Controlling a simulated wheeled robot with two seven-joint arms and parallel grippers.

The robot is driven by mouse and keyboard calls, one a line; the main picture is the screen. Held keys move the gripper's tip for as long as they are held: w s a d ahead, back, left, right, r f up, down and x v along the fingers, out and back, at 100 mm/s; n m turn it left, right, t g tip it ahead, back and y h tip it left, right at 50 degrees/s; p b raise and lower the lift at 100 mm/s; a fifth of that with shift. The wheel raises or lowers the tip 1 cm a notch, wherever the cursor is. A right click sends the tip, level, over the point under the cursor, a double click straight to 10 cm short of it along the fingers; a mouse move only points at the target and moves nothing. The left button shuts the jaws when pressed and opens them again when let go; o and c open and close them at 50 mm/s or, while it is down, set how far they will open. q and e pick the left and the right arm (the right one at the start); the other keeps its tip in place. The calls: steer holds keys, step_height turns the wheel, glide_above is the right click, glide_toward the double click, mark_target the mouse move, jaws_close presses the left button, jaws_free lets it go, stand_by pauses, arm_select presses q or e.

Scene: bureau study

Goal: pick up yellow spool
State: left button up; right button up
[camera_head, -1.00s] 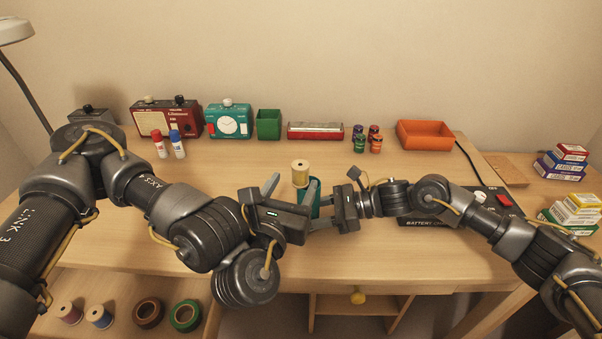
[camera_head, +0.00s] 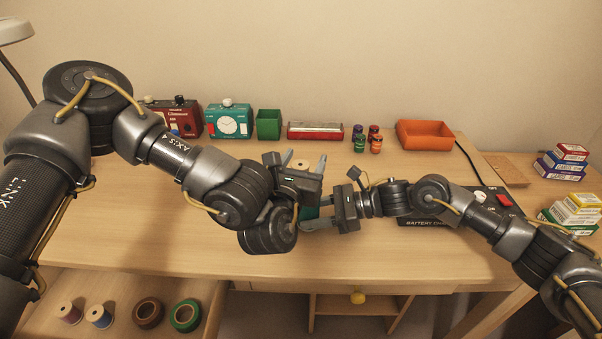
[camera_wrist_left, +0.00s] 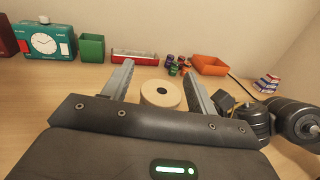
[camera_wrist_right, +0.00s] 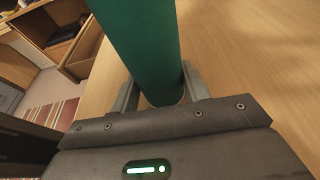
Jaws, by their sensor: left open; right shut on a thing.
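The yellow spool (camera_head: 299,163) is mostly hidden behind my left gripper in the head view; only its pale top shows. In the left wrist view the spool (camera_wrist_left: 161,94) stands between the two fingers, its top with a dark centre hole facing up. My left gripper (camera_head: 303,164) is open around it; I cannot tell whether the fingers touch it. My right gripper (camera_head: 312,220) is shut on a green cylinder (camera_wrist_right: 143,45), seen upright between its fingers in the right wrist view. In the head view a sliver of the green cylinder (camera_head: 311,212) shows below the spool.
Behind are a teal clock radio (camera_head: 228,121), a green box (camera_head: 268,124), a red case (camera_head: 315,131), small bottles (camera_head: 367,138) and an orange tray (camera_head: 424,134). A battery charger (camera_head: 430,220) lies under my right arm. An open drawer (camera_head: 130,290) holds spools and tape rolls.

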arm_select(q)
steer(key=c, duration=1.1)
steer(key=shift+r, duration=0.1)
steer(key=shift+r, duration=4.9)
steer(key=shift+f, duration=0.35)
